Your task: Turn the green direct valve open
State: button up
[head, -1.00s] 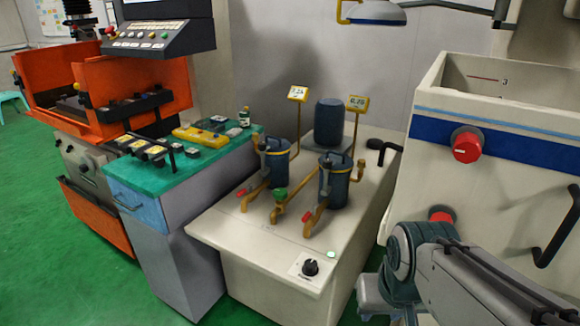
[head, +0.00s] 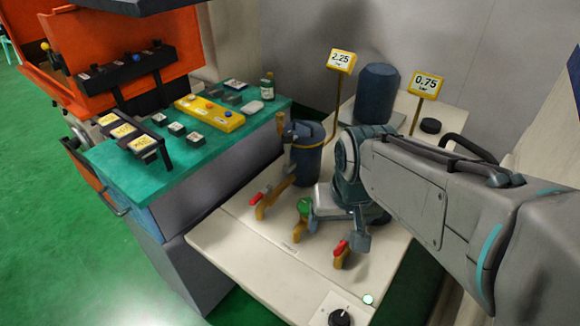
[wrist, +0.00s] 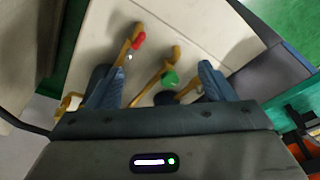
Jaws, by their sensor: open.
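The green direct valve (head: 304,206) is a small green knob on a yellow pipe, between two red-handled pipes on the cream bench. In the wrist view the green valve (wrist: 170,79) shows between my two blue-grey fingers, a little right of the middle. My gripper (wrist: 159,84) is open and empty, its fingers spread to either side of the valve's yellow pipe. In the head view my gripper is just right of the green valve and partly covers the filter housing behind it. I cannot tell how far the fingertips are above the valve.
Red valve handles (head: 255,198) and (head: 340,247) flank the green one. A blue filter housing (head: 306,160) and a dark tank (head: 376,94) stand behind. Yellow gauges read 2.25 (head: 341,60) and 0.75 (head: 425,84). A green-topped cabinet (head: 120,160) is left.

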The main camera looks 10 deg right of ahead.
jog(key=w+m+g+p, duration=0.1)
jog(key=w+m+p, duration=0.3)
jog(key=w, duration=0.9)
jog(key=m+g+p, duration=0.2)
jog(key=m, duration=0.4)
send_over(307, 204)
notch_tip(307, 204, down, 8)
notch_tip(307, 204, down, 14)
jog(key=p, duration=0.2)
jog(key=shift+r+p, duration=0.1)
jog(key=shift+p, duration=0.2)
jog(key=c, duration=1)
